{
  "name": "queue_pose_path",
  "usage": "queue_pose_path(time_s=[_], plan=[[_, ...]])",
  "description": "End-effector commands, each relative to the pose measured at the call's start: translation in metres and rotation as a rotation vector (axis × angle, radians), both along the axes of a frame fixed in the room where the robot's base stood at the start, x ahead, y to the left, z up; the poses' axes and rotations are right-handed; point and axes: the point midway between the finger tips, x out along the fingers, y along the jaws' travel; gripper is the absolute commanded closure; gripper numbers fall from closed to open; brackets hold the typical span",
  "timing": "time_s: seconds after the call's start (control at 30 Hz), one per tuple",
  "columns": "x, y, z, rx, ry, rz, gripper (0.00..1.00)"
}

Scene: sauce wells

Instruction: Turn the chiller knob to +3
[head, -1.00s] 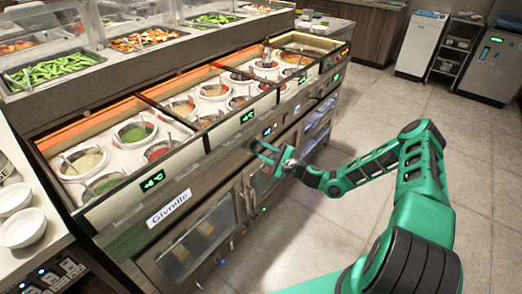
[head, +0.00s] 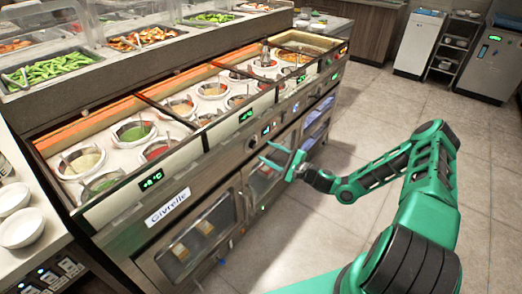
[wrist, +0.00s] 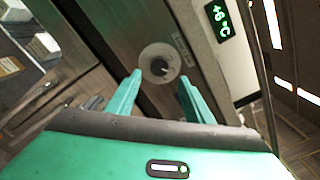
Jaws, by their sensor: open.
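The chiller knob (wrist: 159,66) is a round disc with a dark centre on the front panel, framed between my fingertips in the wrist view. Its mark is too small to read. In the head view the knob (head: 252,143) is a small round spot on the counter's front, below a green display. My gripper (head: 267,151) is open and empty, just in front of the panel. In the wrist view the gripper (wrist: 161,78) has its two green fingers apart, on either side of the knob's lower edge; contact cannot be told. A green temperature display (wrist: 217,21) seems to read +8°C.
The counter front (head: 115,225) carries a Givrelle label (head: 168,207) and another green display (head: 151,180). Glass doors (head: 190,245) lie below. Sauce wells (head: 135,132) fill the top. The tiled floor (head: 320,235) right of the counter is clear.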

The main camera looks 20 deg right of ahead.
Motion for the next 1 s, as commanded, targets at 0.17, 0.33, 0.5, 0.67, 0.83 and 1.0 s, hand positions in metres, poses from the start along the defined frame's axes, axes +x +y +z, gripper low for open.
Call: queue_pose_path(time_s=[0.17,0.33,0.5,0.67,0.83,1.0], plan=[[-0.025,-0.02,-0.001,0.0,0.002,-0.003,0.53],[-0.039,-0.031,-0.001,-0.001,0.001,-0.003,0.53],[-0.044,-0.034,0.0,0.0,0.0,-0.001,0.53],[-0.044,-0.034,0.0,-0.001,-0.001,-0.001,0.53],[-0.044,-0.034,-0.001,-0.001,-0.001,-0.001,0.53],[-0.045,-0.031,0.0,-0.016,0.0,0.013,0.53]])
